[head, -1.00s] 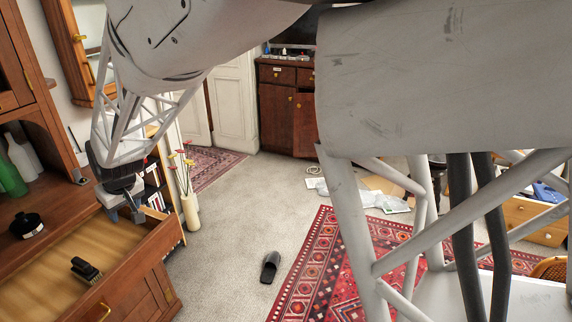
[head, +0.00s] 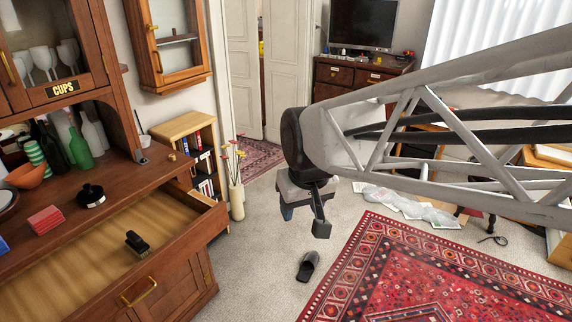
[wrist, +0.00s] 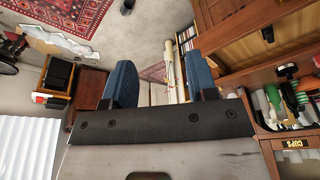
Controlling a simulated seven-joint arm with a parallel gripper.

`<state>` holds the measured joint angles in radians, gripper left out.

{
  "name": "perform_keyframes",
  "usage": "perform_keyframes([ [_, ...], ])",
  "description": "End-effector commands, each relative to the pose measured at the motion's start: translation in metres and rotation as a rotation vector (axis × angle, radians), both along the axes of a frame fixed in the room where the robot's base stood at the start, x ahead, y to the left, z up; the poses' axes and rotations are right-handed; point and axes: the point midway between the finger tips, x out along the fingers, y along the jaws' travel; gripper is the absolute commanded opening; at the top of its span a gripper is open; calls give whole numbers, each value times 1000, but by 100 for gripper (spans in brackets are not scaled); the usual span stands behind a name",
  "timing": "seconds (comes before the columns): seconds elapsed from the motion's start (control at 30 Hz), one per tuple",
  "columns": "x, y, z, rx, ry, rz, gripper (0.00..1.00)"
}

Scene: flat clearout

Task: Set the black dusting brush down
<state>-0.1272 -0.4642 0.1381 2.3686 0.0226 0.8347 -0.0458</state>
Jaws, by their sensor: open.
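The black dusting brush (head: 137,242) lies on the bare wooden bottom of the open drawer (head: 95,262), in the head view. My gripper (head: 303,218) hangs over the carpet to the right of the drawer, well apart from the brush. In the wrist view its two blue fingers (wrist: 159,88) stand wide apart with nothing between them.
The cabinet top holds a black round object (head: 91,195), red stacked napkins or cards (head: 45,219) and green bottles (head: 80,150). A low bookshelf (head: 190,150) and a vase of flowers (head: 236,200) stand beyond the drawer. A dark slipper (head: 307,266) and a red rug (head: 420,270) lie on the floor.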

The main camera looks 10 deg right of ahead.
Motion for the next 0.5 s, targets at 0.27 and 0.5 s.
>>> perform_keyframes([
  [0.27, -75, -43, -5, -11, 18, -120, 53],
  [0.5, -108, -58, -10, -15, 29, -176, 53],
])
